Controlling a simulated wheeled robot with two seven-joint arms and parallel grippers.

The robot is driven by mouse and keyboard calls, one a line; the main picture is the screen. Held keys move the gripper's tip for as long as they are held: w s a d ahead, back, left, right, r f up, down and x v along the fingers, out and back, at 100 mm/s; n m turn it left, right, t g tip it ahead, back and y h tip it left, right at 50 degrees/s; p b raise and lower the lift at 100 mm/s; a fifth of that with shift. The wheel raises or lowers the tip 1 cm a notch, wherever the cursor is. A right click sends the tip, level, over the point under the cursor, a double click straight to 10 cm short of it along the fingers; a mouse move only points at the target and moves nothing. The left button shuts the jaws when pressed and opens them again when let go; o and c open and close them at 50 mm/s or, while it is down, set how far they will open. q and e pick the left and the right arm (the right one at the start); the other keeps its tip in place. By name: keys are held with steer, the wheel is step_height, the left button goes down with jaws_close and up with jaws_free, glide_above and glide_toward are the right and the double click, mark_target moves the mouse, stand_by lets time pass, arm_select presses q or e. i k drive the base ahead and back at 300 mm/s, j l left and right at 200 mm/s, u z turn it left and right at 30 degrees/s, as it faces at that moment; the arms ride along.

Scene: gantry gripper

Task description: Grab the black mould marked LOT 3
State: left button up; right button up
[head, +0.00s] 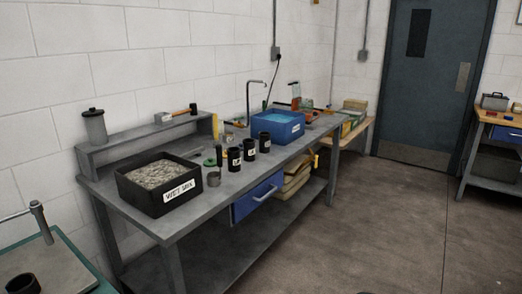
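Three black cylindrical moulds with white labels stand upright in a row on the grey workbench (222,196): a near one (234,166), a middle one (249,156) and a far one (265,148). The writing on their labels is too small to read, so I cannot tell which is LOT 3. Another black round container (22,285) is partly in view at the lower left, with no label showing. Neither of my grippers is in view.
A black bin of grey gravel-like material (148,204) stands left of the moulds, a blue water tub (262,128) behind them. A small metal cup (214,179) and a green-topped item (209,162) are close by. A blue drawer (250,199) hangs below. The floor (380,225) is clear.

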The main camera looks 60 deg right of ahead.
mark_target(264, 136)
steer(key=k+l, duration=0.1)
steer(key=l, duration=1.4)
steer(key=k+l, duration=0.15)
steer(key=l, duration=0.6)
steer(key=k+l, duration=0.1)
steer(key=l, duration=1.4)
steer(key=k+l, duration=0.15)
steer(key=l, duration=0.6)
steer(key=k+l, duration=0.1)
steer(key=l, duration=0.65)
